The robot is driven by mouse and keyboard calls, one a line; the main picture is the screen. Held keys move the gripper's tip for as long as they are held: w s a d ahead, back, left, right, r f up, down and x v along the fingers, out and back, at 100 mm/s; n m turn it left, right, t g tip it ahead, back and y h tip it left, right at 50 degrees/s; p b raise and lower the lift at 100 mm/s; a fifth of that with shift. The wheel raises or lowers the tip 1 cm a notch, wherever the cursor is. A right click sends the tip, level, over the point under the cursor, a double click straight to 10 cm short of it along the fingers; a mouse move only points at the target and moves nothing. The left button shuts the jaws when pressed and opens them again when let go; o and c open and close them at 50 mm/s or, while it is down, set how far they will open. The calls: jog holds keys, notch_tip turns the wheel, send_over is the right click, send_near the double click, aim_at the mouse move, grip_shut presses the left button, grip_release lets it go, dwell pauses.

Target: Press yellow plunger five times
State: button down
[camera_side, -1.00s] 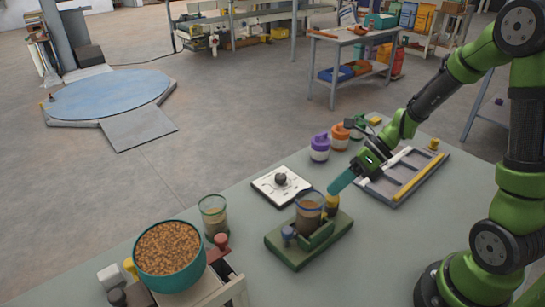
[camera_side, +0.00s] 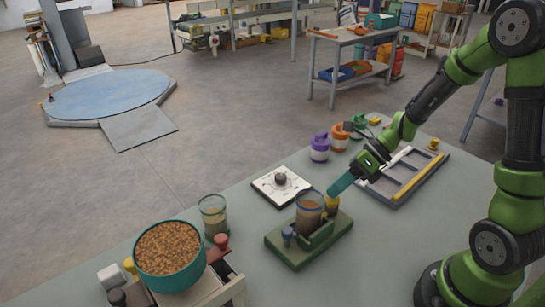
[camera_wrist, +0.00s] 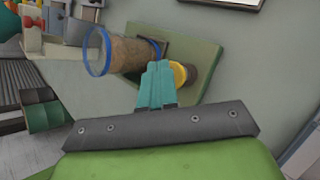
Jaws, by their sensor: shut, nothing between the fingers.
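The yellow plunger (camera_side: 333,203) stands on the green base (camera_side: 290,257), just right of a blue-rimmed clear cup (camera_side: 309,216) with brown contents. My gripper (camera_side: 332,192) is shut and empty, its teal fingers slanting down to the top of the plunger. In the wrist view the fingertips (camera_wrist: 160,67) lie beside the yellow plunger (camera_wrist: 180,73) and partly cover it. I cannot tell whether they touch it. The cup (camera_wrist: 125,54) is close to the fingertips there.
A teal bowl of brown pellets (camera_side: 168,252) and a second clear cup (camera_side: 213,217) stand at the left. A white dial panel (camera_side: 270,193) lies behind the base. The front of the table is clear.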

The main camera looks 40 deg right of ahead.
aim_at(337, 197)
jog(key=shift+f, duration=0.35)
jog(key=shift+r, duration=0.15)
dwell(0.4)
jog(key=shift+r, duration=1)
jog(key=shift+r, duration=2.5)
jog(key=shift+r, duration=0.1)
notch_tip(337, 197, up, 4)
jog(key=shift+f, duration=0.2)
jog(key=shift+f, duration=0.1)
dwell(0.3)
